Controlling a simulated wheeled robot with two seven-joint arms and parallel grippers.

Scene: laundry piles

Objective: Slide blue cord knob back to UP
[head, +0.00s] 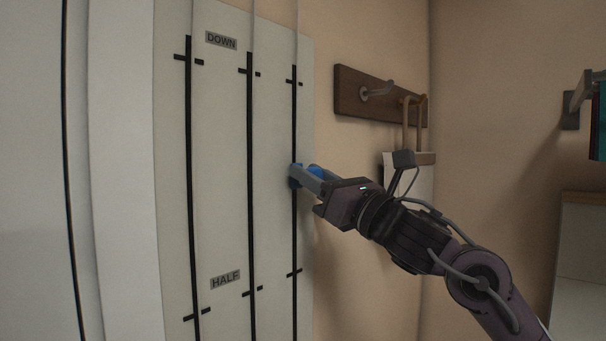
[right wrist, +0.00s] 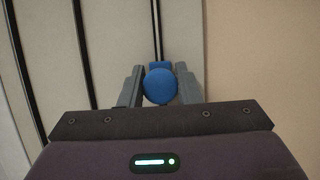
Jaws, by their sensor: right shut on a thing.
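The blue cord knob (head: 316,171) sits on the rightmost of three black vertical slots (head: 294,233) in a pale wall panel (head: 222,170). It is between the DOWN label (head: 221,40) and the HALF label (head: 225,279), nearer the middle of that stretch. My right gripper (head: 306,181) is shut on the knob, coming from the right. In the right wrist view the round blue knob (right wrist: 160,86) sits between the two grey fingers, with the slot running up behind it. My left gripper is not in view. No UP label shows.
A dark wooden hook rail (head: 378,95) is on the wall to the right, with a white item (head: 418,190) hanging from it. A wall bracket (head: 580,97) juts out at the far right. Short black tick marks cross the slots near both labels.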

